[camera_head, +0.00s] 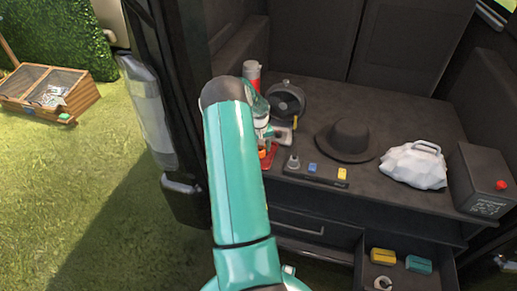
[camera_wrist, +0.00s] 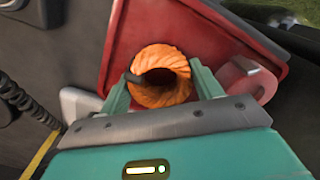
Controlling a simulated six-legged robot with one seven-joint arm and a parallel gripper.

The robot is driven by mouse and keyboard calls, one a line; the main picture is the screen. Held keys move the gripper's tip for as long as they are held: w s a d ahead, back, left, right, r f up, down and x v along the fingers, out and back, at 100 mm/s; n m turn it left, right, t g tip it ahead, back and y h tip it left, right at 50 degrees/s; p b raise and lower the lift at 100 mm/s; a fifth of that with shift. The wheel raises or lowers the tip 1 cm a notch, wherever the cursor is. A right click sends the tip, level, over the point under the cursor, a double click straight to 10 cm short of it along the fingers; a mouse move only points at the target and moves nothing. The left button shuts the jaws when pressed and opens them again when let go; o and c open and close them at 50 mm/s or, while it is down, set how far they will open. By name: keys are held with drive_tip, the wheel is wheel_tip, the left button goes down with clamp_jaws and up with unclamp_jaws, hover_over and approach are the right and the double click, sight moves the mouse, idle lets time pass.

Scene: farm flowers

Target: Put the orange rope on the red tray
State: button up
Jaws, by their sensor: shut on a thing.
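The orange rope (camera_wrist: 160,58) is a thick ring-shaped coil in the wrist view. My gripper (camera_wrist: 163,86) is shut on it, with one green finger at each side of the coil. The red tray (camera_wrist: 205,22) lies behind and below the rope in the wrist view, and the coil overlaps it in the picture. I cannot tell whether the rope touches the tray. In the head view my arm hides most of this. Only a bit of the orange rope (camera_head: 263,154) and a red edge of the tray (camera_head: 269,163) show beside it.
A black hat (camera_head: 346,141), a white bag (camera_head: 413,165) and a dark box with a red button (camera_head: 488,180) stand on the dark van shelf. An open drawer (camera_head: 405,262) is below.

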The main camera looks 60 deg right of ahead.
drive_tip(key=o, duration=1.1)
drive_tip(key=shift+f, duration=0.15)
wheel_tip(320, 180, up, 12)
drive_tip(key=shift+r, duration=0.2)
